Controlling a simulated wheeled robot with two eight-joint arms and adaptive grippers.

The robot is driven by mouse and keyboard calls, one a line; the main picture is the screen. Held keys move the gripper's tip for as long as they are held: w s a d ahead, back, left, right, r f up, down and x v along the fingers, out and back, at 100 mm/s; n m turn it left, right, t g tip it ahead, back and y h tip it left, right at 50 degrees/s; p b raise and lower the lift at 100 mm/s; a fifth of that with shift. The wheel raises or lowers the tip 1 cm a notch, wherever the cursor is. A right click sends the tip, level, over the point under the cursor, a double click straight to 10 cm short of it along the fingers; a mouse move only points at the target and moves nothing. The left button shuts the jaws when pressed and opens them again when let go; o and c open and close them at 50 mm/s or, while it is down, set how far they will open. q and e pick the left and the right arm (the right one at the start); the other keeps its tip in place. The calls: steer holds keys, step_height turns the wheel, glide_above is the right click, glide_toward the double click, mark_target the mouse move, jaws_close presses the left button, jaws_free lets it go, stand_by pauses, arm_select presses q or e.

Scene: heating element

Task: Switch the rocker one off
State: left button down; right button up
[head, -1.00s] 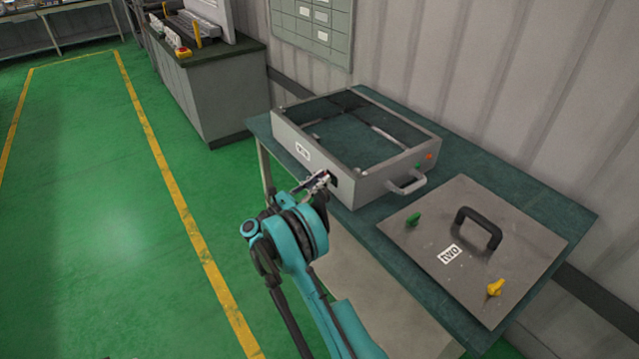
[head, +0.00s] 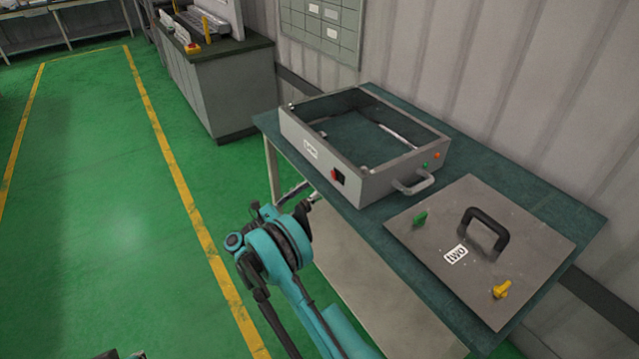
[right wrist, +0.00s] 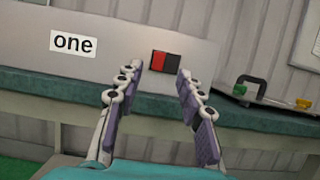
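The box labelled "one" (head: 372,150) is an open grey metal frame with a handle, on the green-topped table. Its rocker switch (head: 338,176), red and black, is on the front face near the right corner. In the right wrist view the rocker (right wrist: 165,65) shows a bright red left half and a dark right half, beside the "one" label (right wrist: 73,44). My right gripper (head: 314,198) is in front of and below the switch, apart from it. Its purple-padded fingers (right wrist: 158,74) are spread and empty. A small part, seemingly of my left gripper (head: 122,355), shows at the bottom edge.
A flat plate labelled "two" (head: 527,255), with a black handle (head: 487,229), a green knob (head: 420,219) and a yellow knob (head: 501,290), lies right of the box. A grey cabinet (head: 232,90) stands behind left. The green floor at left is clear.

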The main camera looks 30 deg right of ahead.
steer(key=v, duration=0.4)
stand_by(0.3)
